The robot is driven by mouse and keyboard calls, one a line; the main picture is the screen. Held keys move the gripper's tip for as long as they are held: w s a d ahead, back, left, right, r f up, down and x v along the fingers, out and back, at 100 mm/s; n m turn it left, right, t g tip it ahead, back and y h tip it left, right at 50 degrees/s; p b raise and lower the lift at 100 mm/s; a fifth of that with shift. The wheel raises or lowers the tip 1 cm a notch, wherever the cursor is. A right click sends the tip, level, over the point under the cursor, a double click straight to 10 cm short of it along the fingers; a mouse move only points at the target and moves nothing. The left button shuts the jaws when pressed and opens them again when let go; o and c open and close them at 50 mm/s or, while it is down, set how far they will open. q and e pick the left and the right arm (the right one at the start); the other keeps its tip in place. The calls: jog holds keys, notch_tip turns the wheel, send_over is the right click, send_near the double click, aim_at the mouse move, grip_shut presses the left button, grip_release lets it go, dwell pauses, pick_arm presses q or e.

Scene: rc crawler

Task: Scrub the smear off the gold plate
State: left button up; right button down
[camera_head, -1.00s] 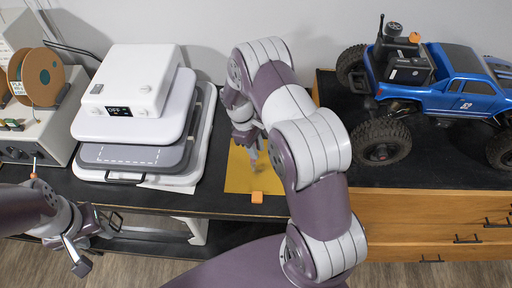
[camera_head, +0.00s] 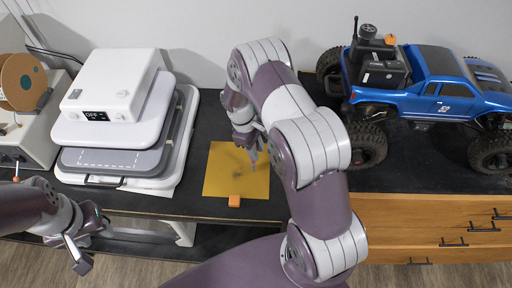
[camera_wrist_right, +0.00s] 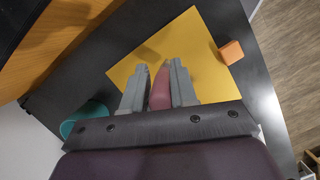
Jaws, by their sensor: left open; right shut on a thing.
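The gold plate (camera_head: 215,178) lies flat on the black bench top, with a faint grey smear (camera_head: 240,163) near its middle. My right gripper (camera_head: 252,160) is over the right part of the plate. In the right wrist view my right gripper (camera_wrist_right: 160,85) is shut on a dull red thing (camera_wrist_right: 161,90), only partly seen between the fingers. The plate also shows there (camera_wrist_right: 190,50), with a faint dark smear (camera_wrist_right: 148,52) ahead of the fingers. I cannot tell whether the red thing touches the plate. My left gripper (camera_head: 80,255) is open and empty at lower left, off the bench.
An orange cube (camera_head: 234,201) sits at the plate's front edge. A white heat press (camera_head: 115,105) stands left of the plate. A teal round thing (camera_wrist_right: 88,115) shows in the wrist view.

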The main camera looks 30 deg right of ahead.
jog(key=r, duration=0.1)
jog(key=a+r+p, duration=0.1)
jog(key=r, duration=0.1)
jog(key=shift+s+p, duration=0.1)
jog(key=shift+p, duration=0.2)
jog(key=shift+a+r+p, duration=0.1)
jog(key=shift+r+p, duration=0.2)
jog(key=shift+r, duration=0.45)
notch_tip(320, 180, up, 2)
jog(key=shift+r+p, duration=0.1)
jog(key=shift+p, duration=0.9)
jog(key=shift+d, duration=0.3)
